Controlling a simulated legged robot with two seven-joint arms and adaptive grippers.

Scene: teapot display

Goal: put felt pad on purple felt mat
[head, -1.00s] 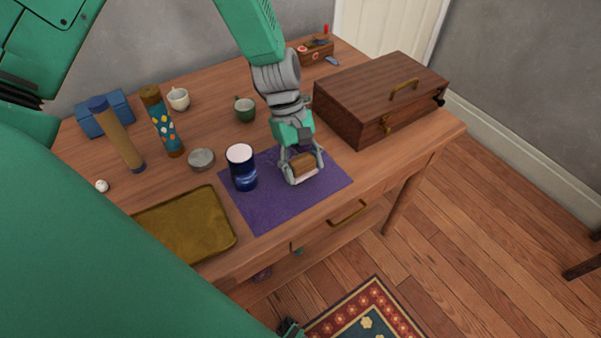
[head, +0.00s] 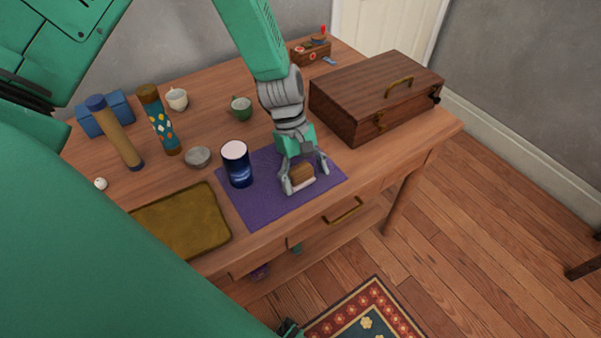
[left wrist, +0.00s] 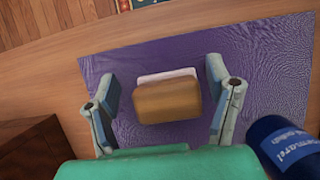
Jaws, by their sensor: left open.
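The felt pad (head: 302,174), a brown block with a white layer along one side, rests on the purple felt mat (head: 262,206), right of its middle. My left gripper (head: 306,178) is over the mat with its fingers spread on either side of the pad. In the left wrist view the pad (left wrist: 168,102) lies between the two open fingers, with purple mat (left wrist: 135,63) showing in gaps on both sides. My right gripper is not visible.
A dark blue canister (head: 238,168) stands on the mat left of the gripper. A green cup (head: 241,109) and a grey tin (head: 197,157) stand behind.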

